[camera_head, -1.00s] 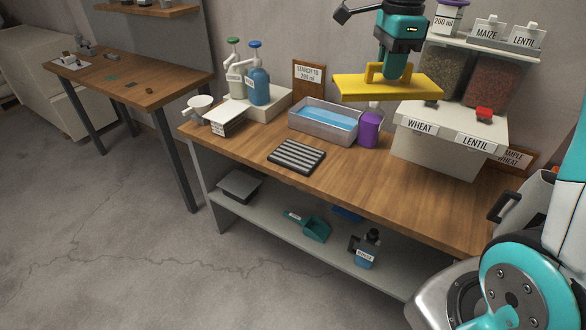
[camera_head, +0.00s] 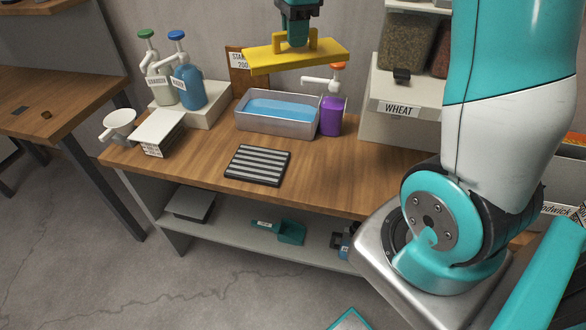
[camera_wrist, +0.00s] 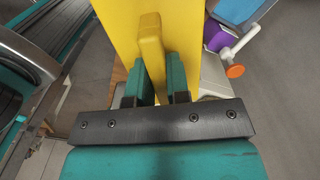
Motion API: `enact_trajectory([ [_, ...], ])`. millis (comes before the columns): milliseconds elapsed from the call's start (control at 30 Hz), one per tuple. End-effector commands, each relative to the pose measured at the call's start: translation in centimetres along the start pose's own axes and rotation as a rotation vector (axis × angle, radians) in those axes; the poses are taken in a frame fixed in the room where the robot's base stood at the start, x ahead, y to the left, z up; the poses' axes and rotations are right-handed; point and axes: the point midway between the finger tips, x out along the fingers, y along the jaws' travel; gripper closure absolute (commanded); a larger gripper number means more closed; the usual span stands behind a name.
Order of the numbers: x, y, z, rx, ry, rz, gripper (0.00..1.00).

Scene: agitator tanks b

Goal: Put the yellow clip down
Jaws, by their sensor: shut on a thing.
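The yellow clip (camera_head: 296,57) is a long flat yellow piece with a raised handle. My gripper (camera_head: 296,42) is shut on that handle and holds the clip in the air, above and behind the water tray. In the wrist view the handle of the clip (camera_wrist: 151,45) sits between the two teal fingers of my gripper (camera_wrist: 160,80). The clip hides part of what lies below and behind it.
A metal tray of blue liquid (camera_head: 250,131) and a purple bottle (camera_head: 332,117) stand on the wooden bench (camera_head: 330,170). A ribbed dark mat (camera_head: 257,165) lies in front. Pump bottles (camera_head: 188,88) and a funnel (camera_head: 120,122) are at left. A WHEAT bin (camera_head: 372,110) is at right. Bench is bare around the mat.

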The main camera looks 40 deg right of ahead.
Motion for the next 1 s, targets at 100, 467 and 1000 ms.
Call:
enact_trajectory([
  [100,6.6,0.0,-0.1,0.062,0.000,0.004,1.00],
  [467,14.7,0.1,-0.3,0.192,0.000,0.002,1.00],
  [1000,27.9,0.2,-0.1,0.191,0.001,0.006,1.00],
])
